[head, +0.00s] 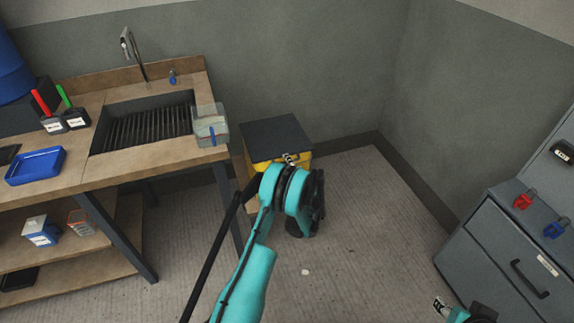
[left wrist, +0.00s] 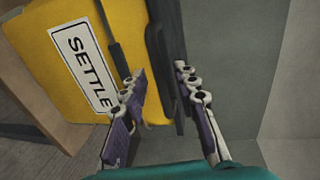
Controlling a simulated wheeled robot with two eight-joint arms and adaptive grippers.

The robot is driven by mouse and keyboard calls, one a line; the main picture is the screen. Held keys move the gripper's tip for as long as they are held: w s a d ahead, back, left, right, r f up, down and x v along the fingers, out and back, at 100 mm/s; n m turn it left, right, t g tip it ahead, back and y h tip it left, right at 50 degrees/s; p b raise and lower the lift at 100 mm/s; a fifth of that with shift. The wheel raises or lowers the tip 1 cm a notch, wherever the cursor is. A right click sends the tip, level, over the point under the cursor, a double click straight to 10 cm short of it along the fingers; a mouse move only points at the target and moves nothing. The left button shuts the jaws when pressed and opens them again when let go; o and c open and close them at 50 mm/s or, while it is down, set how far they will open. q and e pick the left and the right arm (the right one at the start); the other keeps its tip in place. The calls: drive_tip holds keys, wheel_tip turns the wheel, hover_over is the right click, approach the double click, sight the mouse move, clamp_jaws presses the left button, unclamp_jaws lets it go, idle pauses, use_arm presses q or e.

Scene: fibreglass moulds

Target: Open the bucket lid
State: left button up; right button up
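In the left wrist view the yellow side (left wrist: 65,50) carries a white "SETTLE" label (left wrist: 82,68), and the dark lid edge (left wrist: 166,60) runs up the middle. My left gripper (head: 290,158) is at the lid's front edge. In the left wrist view its two fingers (left wrist: 160,75) are apart, with the lid edge between or just beyond them; contact is unclear. My right gripper (head: 441,306) shows only partly at the bottom right.
A grey drawer cabinet (head: 510,250) with red and blue clips stands at right. The floor between is mostly free.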

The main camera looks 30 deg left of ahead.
use_arm(q)
drive_tip(key=shift+w+a, duration=0.2)
drive_tip(key=shift+a, duration=0.1)
clamp_jaws()
